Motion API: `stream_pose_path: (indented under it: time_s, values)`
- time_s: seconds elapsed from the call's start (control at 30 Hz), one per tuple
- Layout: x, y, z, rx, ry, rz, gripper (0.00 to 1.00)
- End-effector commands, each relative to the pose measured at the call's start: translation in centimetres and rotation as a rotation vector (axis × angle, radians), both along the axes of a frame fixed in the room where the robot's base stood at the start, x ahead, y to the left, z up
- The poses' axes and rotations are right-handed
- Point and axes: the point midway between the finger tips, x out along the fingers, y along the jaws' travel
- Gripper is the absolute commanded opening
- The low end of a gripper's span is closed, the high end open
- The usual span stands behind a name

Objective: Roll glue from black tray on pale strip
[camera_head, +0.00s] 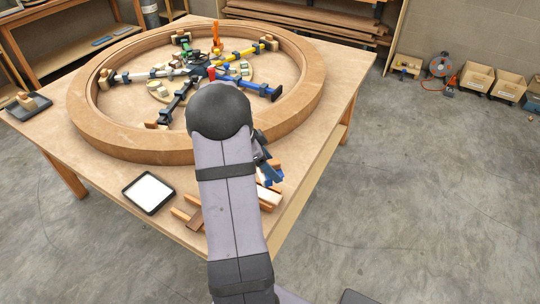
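The black tray (127,191), with a flat white fill, lies on the table near its front corner, left of my arm. A short pale strip (268,195) shows just right of my arm, beside wooden pieces; the arm hides part of it. My arm rises from the bottom middle to a dark rounded joint. My gripper seems to be the dark and blue part (266,168) that shows past the arm's right side, just above the pale strip. Its fingers are mostly hidden, so I cannot tell its opening or whether it holds a roller.
A large wooden ring (120,145) fills much of the table (95,180), with several coloured clamps inside it. A dark pad with a wooden block (28,104) lies at the left edge. Brown strips (195,218) lie beside my arm. Bins (477,76) stand on the floor at right.

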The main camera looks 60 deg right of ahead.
Motion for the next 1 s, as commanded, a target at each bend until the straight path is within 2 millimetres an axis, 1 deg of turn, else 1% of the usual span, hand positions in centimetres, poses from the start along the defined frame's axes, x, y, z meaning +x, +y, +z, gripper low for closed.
stream_pose_path:
  time_s: [0.03, 0.23, 0.43, 1.0]
  values:
    - [0.0, 0.1, 0.3, 0.001, 0.001, -0.005, 0.46]
    - [0.0, 0.1, 0.1, -0.001, 0.001, -0.013, 0.46]
    - [-0.1, 0.1, -0.6, 0.000, 0.001, -0.013, 0.46]
    - [-0.1, 0.2, -5.0, 0.001, 0.002, -0.013, 0.46]
